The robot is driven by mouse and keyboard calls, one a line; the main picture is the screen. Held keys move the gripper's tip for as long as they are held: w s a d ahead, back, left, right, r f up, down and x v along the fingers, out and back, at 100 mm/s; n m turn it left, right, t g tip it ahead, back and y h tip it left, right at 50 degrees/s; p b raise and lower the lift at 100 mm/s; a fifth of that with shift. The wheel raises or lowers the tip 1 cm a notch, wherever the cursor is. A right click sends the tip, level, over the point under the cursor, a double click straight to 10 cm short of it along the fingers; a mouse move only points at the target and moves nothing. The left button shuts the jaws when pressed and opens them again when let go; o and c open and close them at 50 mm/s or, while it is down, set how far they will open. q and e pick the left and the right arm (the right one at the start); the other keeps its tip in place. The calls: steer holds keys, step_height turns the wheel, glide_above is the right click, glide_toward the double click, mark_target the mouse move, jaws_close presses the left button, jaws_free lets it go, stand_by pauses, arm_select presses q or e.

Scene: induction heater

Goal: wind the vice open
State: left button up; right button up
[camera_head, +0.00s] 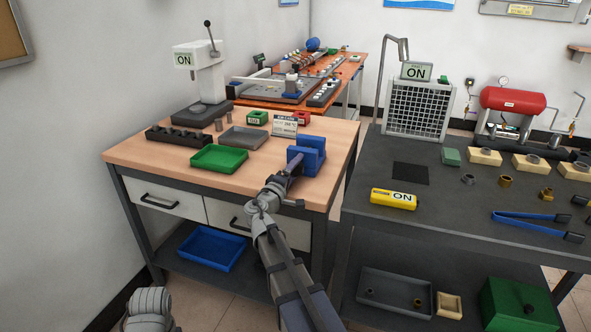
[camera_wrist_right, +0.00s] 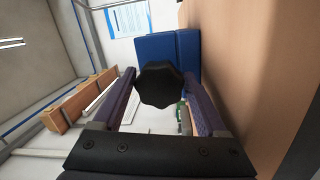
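The blue vice (camera_head: 313,150) stands at the right front edge of the wooden bench. In the right wrist view its blue body (camera_wrist_right: 183,55) is behind a black lobed knob (camera_wrist_right: 158,86). My right gripper (camera_head: 295,165) reaches up to the vice from the front. In the wrist view its two fingers lie on either side of the knob and appear to touch it, so it looks shut on it. The knob is hidden in the head view by my gripper. The jaw gap of the vice is hard to make out. My left gripper is out of view.
A green tray (camera_head: 219,159), a grey tray (camera_head: 243,138) and a small sign (camera_head: 284,125) are left of the vice on the bench. A dark table (camera_head: 450,215) at the right holds a yellow device (camera_head: 393,199) and blue tongs (camera_head: 530,217). Floor shows between the two.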

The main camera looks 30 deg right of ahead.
steer(key=shift+o, duration=1.2)
steer(key=m, duration=0.2)
steer(key=m+p, duration=0.1)
steer(key=m, duration=0.2)
steer(key=shift+r+g+y, duration=0.1)
steer(key=shift+g+y, duration=0.2)
steer(key=shift+g, duration=0.1)
steer(key=s+a+f+g+y+p, duration=0.1)
steer(key=s+a+g+y+p, duration=0.1)
steer(key=s+a+p, duration=0.3)
steer(key=s+a+f+n+g+y+p, duration=0.1)
steer(key=s+a+y+p, duration=0.4)
steer(key=a, duration=0.9)
steer(key=s+a+f+n+g+y+p, duration=0.1)
steer(key=s+a+f+g+y+p, duration=0.2)
steer(key=s+a, duration=0.6)
steer(key=shift+s+a+g+y+p, duration=0.35)
steer(key=shift+s+g+p, duration=0.35)
steer(key=shift+p, duration=0.7)
steer(key=shift+w, duration=0.15)
